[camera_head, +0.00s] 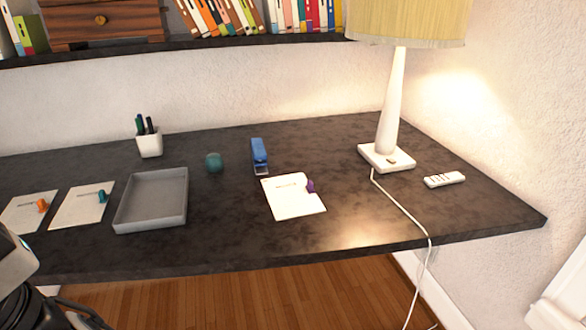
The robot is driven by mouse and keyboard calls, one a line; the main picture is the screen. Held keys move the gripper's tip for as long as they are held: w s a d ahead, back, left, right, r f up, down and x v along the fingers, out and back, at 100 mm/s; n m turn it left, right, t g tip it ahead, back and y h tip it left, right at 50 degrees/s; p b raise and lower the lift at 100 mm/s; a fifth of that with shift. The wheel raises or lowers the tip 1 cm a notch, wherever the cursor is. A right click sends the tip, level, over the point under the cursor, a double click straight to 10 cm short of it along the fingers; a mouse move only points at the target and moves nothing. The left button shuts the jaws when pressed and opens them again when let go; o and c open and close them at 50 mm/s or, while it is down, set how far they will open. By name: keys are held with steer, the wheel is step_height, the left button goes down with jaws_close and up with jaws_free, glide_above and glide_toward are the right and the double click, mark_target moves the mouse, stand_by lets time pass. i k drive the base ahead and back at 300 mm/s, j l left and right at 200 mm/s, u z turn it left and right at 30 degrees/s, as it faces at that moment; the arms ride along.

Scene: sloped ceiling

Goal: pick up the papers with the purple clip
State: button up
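White papers with the purple clip (291,198) lie flat on the dark desk, right of the desk's middle. The purple clip (310,186) sits at the papers' upper right edge. Two other white papers lie at the left: one with an orange clip (42,205) and one with a teal clip (102,196). Part of my arm shows at the lower left corner, far from the purple-clip papers. My gripper's fingertips are not clearly visible, so its state cannot be read.
A grey tray (150,225) stands left of centre. A blue stapler (259,156) is just behind the purple-clip papers. A green round object (214,162), a pen cup (149,144), a lamp (386,157) with a trailing cord and a white remote (445,179) stand around. Desk front is clear.

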mark_target(292, 195)
steer(key=i+u, duration=0.2)
steer(key=u, duration=0.15)
steer(key=i+l+u, duration=0.15)
steer(key=u, duration=0.2)
steer(key=i+l+u, duration=0.1)
steer(key=u, duration=0.25)
